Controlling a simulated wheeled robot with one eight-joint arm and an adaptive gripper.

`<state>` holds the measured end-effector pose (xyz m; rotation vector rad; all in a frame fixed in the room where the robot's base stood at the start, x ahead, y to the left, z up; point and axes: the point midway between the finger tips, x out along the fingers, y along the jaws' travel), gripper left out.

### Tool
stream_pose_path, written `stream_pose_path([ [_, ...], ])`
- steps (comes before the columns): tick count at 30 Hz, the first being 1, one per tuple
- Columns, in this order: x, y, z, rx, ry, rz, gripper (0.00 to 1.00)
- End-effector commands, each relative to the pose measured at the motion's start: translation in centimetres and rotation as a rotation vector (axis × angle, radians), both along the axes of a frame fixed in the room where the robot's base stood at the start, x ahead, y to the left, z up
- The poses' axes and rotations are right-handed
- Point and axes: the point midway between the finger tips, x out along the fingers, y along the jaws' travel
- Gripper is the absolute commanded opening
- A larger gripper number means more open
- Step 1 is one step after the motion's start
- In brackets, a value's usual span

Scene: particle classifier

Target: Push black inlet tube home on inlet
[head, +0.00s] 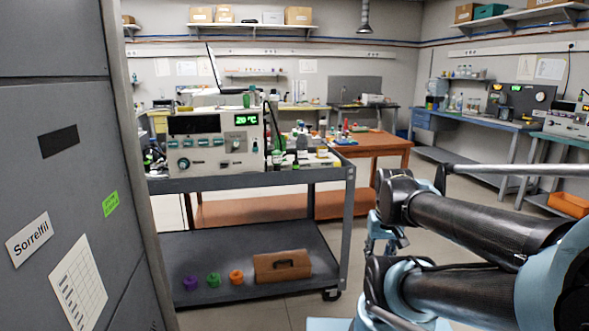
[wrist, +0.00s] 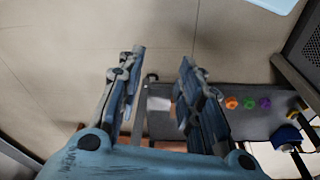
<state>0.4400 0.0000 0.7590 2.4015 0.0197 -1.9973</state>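A beige bench instrument (head: 205,152) with a green "20 °C" display stands on the top shelf of the grey cart in the head view. A thin black tube or cable (head: 271,122) curves down beside its right side. I cannot tell whether this is the inlet tube, and the inlet cannot be made out. My gripper (wrist: 163,62) shows in the wrist view with its two fingers spread and nothing seen held. It points down over the floor and the cart's edge, apart from the instrument. In the head view my arm is at the right and the gripper is not clearly visible.
The grey cart (head: 255,181) has small bottles and parts crowded right of the instrument. Its lower shelf holds purple (head: 190,283), green (head: 213,280) and orange (head: 236,277) pieces and a brown case (head: 282,266). A grey cabinet (head: 60,150) stands close left. An orange-brown table (head: 375,143) is behind.

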Motion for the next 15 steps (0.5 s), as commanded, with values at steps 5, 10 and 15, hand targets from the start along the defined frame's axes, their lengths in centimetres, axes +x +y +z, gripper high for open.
stream_pose_path([
  [5, 0.0, 0.0, 0.0, 0.000, 0.000, 0.000, 0.33],
  [10, 0.0, 0.0, 0.0, 0.000, 0.000, 0.000, 0.45],
  [15, 0.7, 0.8, 1.2, 0.021, -0.043, 0.034, 0.49],
])
